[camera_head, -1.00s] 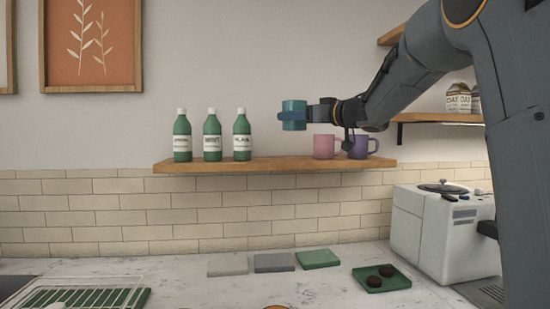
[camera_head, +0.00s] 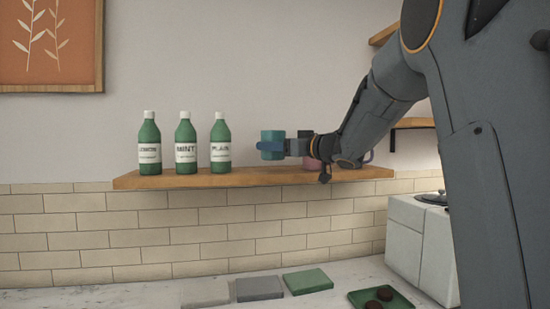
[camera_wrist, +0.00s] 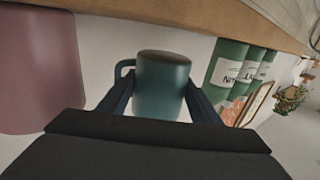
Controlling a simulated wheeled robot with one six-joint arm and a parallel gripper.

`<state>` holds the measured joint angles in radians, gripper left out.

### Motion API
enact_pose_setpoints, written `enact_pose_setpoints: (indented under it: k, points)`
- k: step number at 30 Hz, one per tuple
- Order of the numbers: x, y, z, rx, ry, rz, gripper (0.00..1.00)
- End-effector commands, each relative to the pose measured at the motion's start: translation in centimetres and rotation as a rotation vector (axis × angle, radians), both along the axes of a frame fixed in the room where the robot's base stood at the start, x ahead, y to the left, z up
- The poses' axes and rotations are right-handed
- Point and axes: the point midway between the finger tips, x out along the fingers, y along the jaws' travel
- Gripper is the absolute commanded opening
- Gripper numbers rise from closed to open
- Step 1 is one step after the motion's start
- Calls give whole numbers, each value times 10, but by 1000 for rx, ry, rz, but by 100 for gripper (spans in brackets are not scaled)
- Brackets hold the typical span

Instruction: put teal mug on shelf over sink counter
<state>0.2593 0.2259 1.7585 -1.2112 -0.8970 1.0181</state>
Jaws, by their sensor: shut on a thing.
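The teal mug (camera_head: 272,139) is upright in the head view, between the green bottles and the pink mug. My gripper (camera_head: 270,146) is shut on it from the right. In the wrist view the teal mug (camera_wrist: 162,85) sits between both fingers, its handle to the left. The wooden shelf (camera_head: 250,178) lies just below the mug in the head view. I cannot tell whether the mug's base touches the shelf.
Three green bottles (camera_head: 185,146) stand on the shelf's left part. A pink mug (camera_wrist: 40,70) is close beside my gripper, and a purple mug (camera_head: 368,157) is mostly hidden behind my arm. Below are the counter (camera_head: 130,298) and a green tray (camera_head: 405,304).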

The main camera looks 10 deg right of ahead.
Motion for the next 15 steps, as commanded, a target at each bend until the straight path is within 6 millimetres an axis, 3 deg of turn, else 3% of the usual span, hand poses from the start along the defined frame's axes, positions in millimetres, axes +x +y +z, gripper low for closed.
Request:
enact_pose_setpoints:
  k: [6, 15]
  points:
    - [0, 0, -28, 1, 2, 1, 27]
    - [0, -1, -32, 1, -1, -1, 27]
